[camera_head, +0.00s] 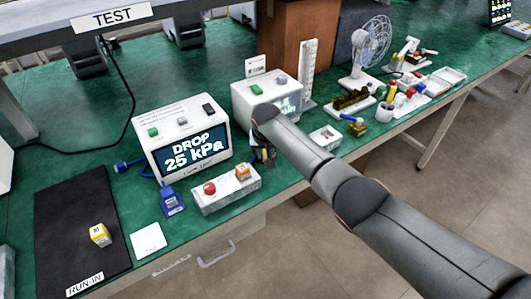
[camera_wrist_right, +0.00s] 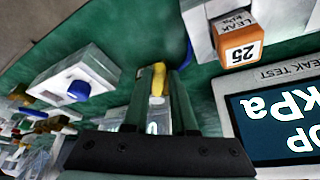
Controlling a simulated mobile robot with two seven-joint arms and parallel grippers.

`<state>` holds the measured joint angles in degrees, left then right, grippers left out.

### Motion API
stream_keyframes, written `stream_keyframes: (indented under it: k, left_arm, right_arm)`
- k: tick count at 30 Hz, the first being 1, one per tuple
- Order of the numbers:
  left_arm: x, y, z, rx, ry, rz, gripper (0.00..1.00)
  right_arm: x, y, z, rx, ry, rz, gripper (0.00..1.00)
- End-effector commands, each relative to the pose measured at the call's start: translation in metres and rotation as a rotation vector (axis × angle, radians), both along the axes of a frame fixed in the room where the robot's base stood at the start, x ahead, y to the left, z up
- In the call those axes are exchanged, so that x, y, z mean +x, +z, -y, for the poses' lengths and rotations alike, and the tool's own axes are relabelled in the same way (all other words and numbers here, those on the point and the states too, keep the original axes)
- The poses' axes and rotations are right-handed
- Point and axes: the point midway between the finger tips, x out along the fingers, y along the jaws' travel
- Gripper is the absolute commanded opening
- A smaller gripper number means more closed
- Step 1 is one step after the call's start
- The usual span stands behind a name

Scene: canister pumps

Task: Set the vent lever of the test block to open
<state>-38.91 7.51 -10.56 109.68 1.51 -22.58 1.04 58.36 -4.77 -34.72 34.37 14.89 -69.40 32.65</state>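A white block (camera_head: 226,190) with a red knob (camera_head: 209,188) and an orange cube (camera_head: 242,172) stands at the table's front edge, before the leak test display. It may be the test block; I cannot make out a vent lever on it. My right gripper (camera_head: 263,158) is just behind and right of this block, partly hidden by its arm. In the right wrist view, a narrow yellow piece (camera_wrist_right: 158,84) shows between the fingers (camera_wrist_right: 164,95); whether they touch it is unclear. The orange cube (camera_wrist_right: 241,45) is close by there. My left gripper is out of view.
The leak test box (camera_head: 160,112) reads "DROP 25 kPa". A blue tag-like piece (camera_head: 172,200) and a white card (camera_head: 148,239) lie left of the block. A black mat (camera_head: 70,205) holds a yellow cube (camera_head: 100,235). A small white box (camera_head: 325,138) stands to the right.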

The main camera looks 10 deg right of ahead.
Motion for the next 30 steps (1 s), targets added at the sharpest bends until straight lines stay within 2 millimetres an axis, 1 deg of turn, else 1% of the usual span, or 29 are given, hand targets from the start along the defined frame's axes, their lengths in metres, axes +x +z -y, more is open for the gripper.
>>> stream_keyframes:
  k: [1,6,13,17,23,30]
  left_arm:
    - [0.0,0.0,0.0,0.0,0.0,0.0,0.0]
    - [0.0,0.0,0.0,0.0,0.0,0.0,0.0]
    - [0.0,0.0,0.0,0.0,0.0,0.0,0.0]
    - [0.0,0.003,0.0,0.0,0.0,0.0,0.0]
    - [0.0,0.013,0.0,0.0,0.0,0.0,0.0]
    - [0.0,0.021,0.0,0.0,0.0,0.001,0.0]
  right_arm:
    - [0.0,0.0,0.0,0.001,0.001,0.0,0.32]
    - [0.0,0.0,0.0,-0.001,0.002,0.0,0.5]
    - [0.0,0.0,0.0,-0.002,0.001,0.0,0.5]
    - [-0.001,0.005,0.0,-0.001,0.003,0.001,0.5]
    - [-0.008,0.024,-0.001,-0.001,0.003,0.001,0.5]
    - [-0.022,0.056,-0.003,0.0,0.002,0.002,0.5]
